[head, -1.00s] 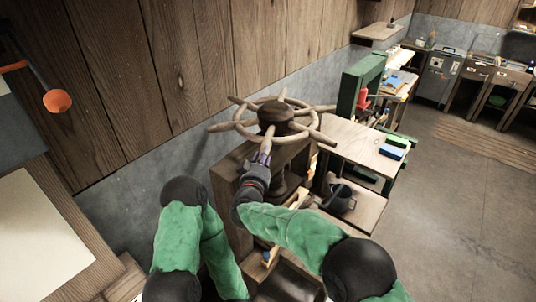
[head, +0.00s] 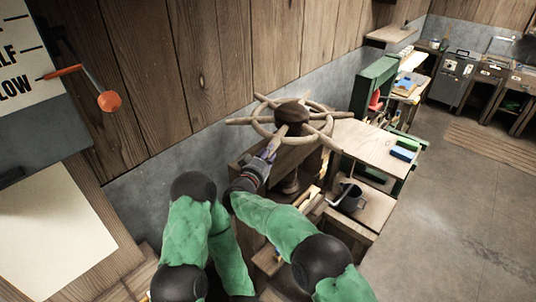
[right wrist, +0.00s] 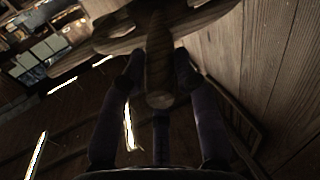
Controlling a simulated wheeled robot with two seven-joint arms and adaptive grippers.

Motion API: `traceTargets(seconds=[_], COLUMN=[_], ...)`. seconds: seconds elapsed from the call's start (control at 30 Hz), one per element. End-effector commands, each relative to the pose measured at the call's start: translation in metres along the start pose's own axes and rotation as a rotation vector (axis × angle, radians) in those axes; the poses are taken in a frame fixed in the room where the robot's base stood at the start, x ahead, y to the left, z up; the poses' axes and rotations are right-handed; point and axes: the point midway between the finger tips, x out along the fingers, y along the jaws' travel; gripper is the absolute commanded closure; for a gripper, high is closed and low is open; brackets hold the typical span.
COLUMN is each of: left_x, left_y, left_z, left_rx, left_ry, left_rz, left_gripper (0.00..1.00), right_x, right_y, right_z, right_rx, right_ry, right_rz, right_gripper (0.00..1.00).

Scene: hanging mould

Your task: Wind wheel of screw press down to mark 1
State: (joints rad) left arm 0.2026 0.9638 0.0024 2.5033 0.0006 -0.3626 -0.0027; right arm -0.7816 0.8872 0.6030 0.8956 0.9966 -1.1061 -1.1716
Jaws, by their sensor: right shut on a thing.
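The screw press (head: 248,160) stands against the wall, with a spoked wooden wheel (head: 262,135) on top around a dark hub (head: 292,113). Several spokes stick out past the rim. My right gripper (head: 270,150) is at the near side of the wheel, shut on one spoke. In the right wrist view the fingers (right wrist: 158,85) lie on both sides of that wooden spoke (right wrist: 158,55). My left arm shows at the lower left, but its gripper is out of sight. I cannot make out mark 1; the press's lower part is partly hidden by my right arm.
A board with partly cut lettering, "LOW" among it (head: 15,88), hangs at upper left beside an orange-ended lever (head: 109,102). A workbench (head: 362,140) with blue and green blocks (head: 404,149) stands right of the press. A dark can (head: 348,196) sits below. Open floor (head: 460,220) lies right.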

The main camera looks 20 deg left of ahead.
Motion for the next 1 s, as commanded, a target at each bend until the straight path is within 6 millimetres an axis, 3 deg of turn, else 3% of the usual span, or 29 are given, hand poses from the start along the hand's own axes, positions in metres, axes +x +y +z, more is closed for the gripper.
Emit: traceTargets(seconds=[0.03, 0.23, 0.27, 0.33, 0.7, 1.0], left_x=[-0.001, -0.001, -0.001, -0.001, 0.0, 0.0], left_y=[0.0, 0.0, 0.0, 0.0, 0.0, 0.0], left_z=[0.0, 0.0, 0.0, 0.0, 0.0, 0.0], left_rx=[0.0, 0.0, 0.0, 0.0, 0.0, 0.0], left_ry=[0.0, 0.0, 0.0, 0.0, 0.0, 0.0], left_rz=[0.0, 0.0, 0.0, 0.0, 0.0, 0.0], left_gripper=[0.55, 0.55, 0.55, 0.55, 0.55, 0.55], right_x=[0.003, 0.003, 0.003, 0.003, 0.003, 0.001], right_y=[0.006, 0.006, 0.006, 0.006, 0.004, 0.013], right_z=[-0.026, -0.026, -0.026, -0.025, -0.018, -0.059], right_rx=[0.022, 0.023, 0.023, 0.023, 0.016, 0.018], right_ry=[0.035, 0.035, 0.035, 0.034, 0.021, 0.023], right_rz=[0.013, 0.013, 0.013, 0.012, 0.008, 0.007], right_gripper=[1.0, 1.0, 0.66, 0.47, 0.46, 0.46])
